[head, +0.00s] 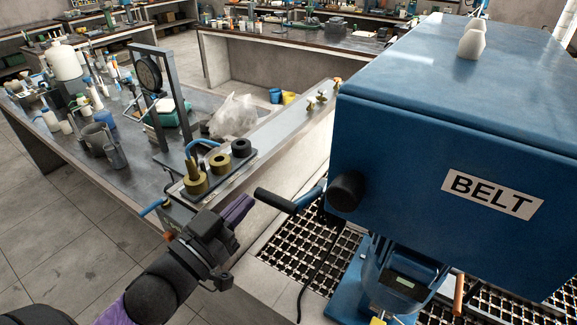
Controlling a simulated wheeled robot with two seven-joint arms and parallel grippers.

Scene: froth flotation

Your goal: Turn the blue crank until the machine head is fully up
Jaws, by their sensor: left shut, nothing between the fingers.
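The machine head (430,120) is a big blue box with a BELT label, filling the right of the head view. The blue crank (309,197) comes out from under its left side, beside a black round knob. The crank's black handgrip (273,200) points left. My left gripper (239,207), with purple fingers, is shut and empty. Its tips are just left of the handgrip, and I cannot tell whether they touch it. My right gripper is not in view.
A black grating (300,250) lies below the head, with a dark cable hanging over it. A grey bench (120,165) at left holds bottles, beakers and a dial gauge stand (150,75). Brass and black weights (218,163) stand close behind my left gripper.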

